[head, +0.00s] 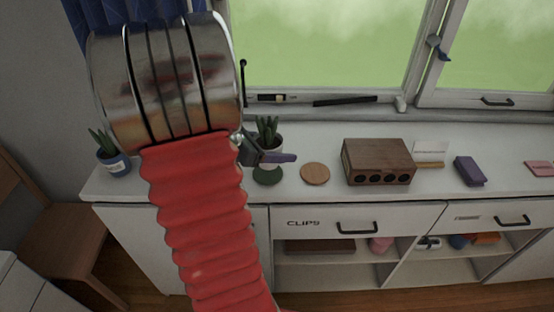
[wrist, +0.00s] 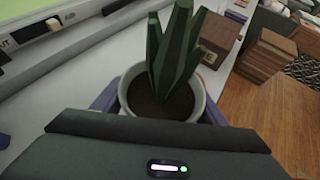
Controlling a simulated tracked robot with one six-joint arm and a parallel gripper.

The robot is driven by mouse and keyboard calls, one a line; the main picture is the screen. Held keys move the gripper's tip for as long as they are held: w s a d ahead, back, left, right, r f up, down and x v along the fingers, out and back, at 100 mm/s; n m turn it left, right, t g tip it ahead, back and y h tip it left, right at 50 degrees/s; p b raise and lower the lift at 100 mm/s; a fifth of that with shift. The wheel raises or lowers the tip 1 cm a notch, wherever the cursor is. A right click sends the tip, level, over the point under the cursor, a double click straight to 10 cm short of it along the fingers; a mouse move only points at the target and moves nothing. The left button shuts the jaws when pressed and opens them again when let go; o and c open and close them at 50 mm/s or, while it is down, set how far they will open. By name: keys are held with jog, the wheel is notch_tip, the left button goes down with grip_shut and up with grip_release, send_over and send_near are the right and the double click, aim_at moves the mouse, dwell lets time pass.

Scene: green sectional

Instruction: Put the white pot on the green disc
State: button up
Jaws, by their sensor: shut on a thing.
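The white pot (wrist: 191,112) holds a spiky green plant and dark soil. In the wrist view it sits between the purple fingers of my gripper (wrist: 160,108), which is shut on it. In the head view the white pot (head: 277,141) shows partly behind my gripper (head: 278,157), and it looks upright. The green disc (head: 268,177) lies on the white counter, just below the gripper in the picture. The disc is not seen in the wrist view. I cannot tell how far the pot is above the counter.
A tan disc (head: 315,174) lies right of the green one. A wooden box with round holes (head: 378,162) stands farther right, then a purple block (head: 469,171). A blue pot with a plant (head: 114,163) stands at the counter's left end. The window is behind.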

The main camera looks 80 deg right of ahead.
jog(key=shift+f, duration=1.8)
jog(key=shift+f, duration=0.1)
jog(key=o, duration=1.5)
jog(key=v, duration=1.2)
jog(key=shift+w, duration=0.15)
